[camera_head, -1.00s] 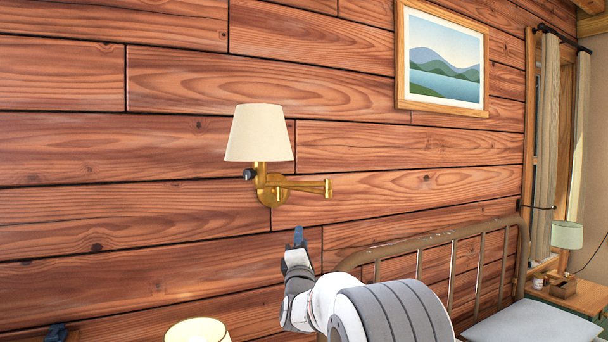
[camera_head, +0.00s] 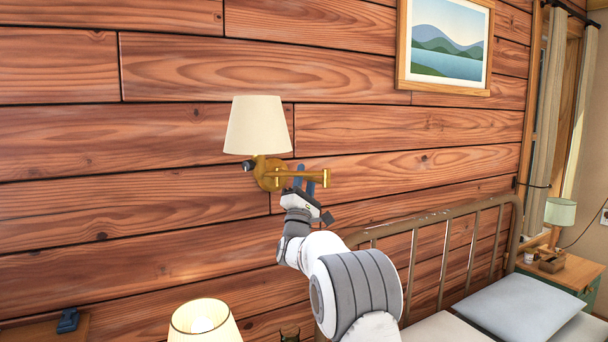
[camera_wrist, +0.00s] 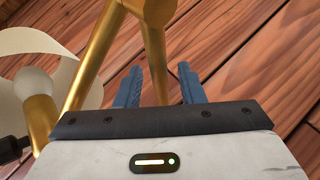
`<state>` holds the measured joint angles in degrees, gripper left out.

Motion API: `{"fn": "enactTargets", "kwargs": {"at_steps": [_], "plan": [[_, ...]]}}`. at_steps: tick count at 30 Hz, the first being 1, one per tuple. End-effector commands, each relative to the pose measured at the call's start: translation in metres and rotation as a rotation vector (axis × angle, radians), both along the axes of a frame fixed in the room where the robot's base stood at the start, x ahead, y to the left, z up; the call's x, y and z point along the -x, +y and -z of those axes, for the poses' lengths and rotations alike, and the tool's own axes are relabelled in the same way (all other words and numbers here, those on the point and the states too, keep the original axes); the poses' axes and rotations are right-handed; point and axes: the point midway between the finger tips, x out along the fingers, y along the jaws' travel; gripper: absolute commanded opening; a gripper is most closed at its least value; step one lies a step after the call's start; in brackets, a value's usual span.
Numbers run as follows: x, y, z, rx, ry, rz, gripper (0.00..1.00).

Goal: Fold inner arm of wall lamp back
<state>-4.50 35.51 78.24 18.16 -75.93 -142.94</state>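The wall lamp has a cream shade (camera_head: 257,125) and brass arms on a round wall plate. Its two arms meet at an elbow joint (camera_head: 327,178) to the right of the shade. My gripper (camera_head: 305,180) is at the arms, just left of the elbow, with its blue fingers pointing up. In the wrist view my gripper (camera_wrist: 160,86) is open. The inner arm (camera_wrist: 154,50) runs between the fingers, with a gap visible on each side. The outer arm (camera_wrist: 92,60) passes outside the left finger towards the shade (camera_wrist: 45,55). Contact with either arm cannot be made out.
A metal bed frame (camera_head: 430,225) with a pillow (camera_head: 515,305) stands at the right. A lit lamp (camera_head: 203,322) is below, at the front. A framed picture (camera_head: 445,45) hangs at the upper right.

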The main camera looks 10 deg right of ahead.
Motion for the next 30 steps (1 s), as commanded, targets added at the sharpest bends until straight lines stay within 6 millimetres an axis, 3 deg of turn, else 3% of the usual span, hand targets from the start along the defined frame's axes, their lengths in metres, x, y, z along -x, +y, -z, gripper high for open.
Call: {"fn": "enactTargets", "kwargs": {"at_steps": [9,21,30], "plan": [[-0.0019,-0.0004,-0.0017,0.0,0.0,-0.001,0.34],[-0.0018,0.0002,-0.0017,-0.001,0.0,-0.002,0.01],[-0.0016,0.0006,-0.0017,0.0,0.001,-0.003,0.0]]}}
